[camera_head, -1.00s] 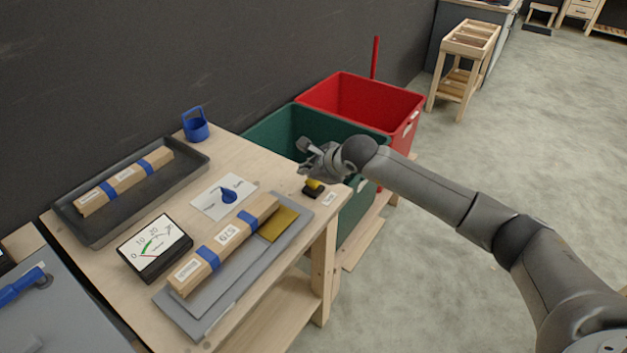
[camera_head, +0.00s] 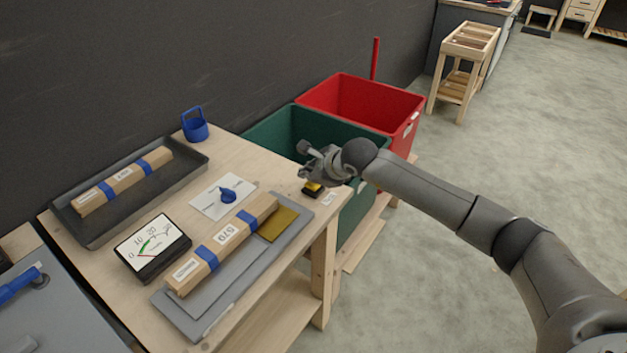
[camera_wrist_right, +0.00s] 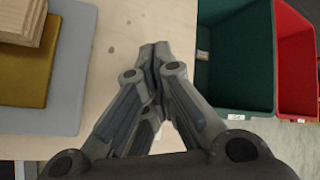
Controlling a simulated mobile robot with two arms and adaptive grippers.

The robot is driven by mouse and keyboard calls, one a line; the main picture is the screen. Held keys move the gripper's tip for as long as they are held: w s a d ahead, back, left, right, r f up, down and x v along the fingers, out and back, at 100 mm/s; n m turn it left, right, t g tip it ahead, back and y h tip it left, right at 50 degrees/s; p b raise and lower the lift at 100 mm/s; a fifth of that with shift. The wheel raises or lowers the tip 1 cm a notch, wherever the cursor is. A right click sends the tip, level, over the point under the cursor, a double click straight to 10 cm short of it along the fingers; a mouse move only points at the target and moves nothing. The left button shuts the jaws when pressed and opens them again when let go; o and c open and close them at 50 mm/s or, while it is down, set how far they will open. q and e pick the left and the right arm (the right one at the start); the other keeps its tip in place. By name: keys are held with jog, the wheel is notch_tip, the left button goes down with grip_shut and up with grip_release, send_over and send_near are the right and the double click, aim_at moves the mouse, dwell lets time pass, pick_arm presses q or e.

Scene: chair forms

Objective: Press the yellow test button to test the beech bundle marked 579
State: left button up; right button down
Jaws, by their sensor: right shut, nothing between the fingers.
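The beech bundle marked 579 (camera_head: 231,236), with blue bands, lies on the grey test plate (camera_head: 190,318). My left gripper is not in view.
A dark tray (camera_head: 95,232) holds another beech bundle (camera_head: 123,180). A blue holder (camera_head: 194,125) and a white card with a blue pointer (camera_head: 227,195) are on the table. Green (camera_head: 275,128) and red (camera_head: 340,88) bins stand just beyond the right edge.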

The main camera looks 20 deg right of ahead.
aim_at(311, 184)
jog(key=shift+f, duration=0.35)
jog(key=shift+r, duration=0.1)
dwell(0.3)
jog(key=shift+r+p, duration=0.4)
jog(key=shift+r, duration=0.95)
notch_tip(311, 184, up, 5)
jog(key=shift+p, duration=1.05)
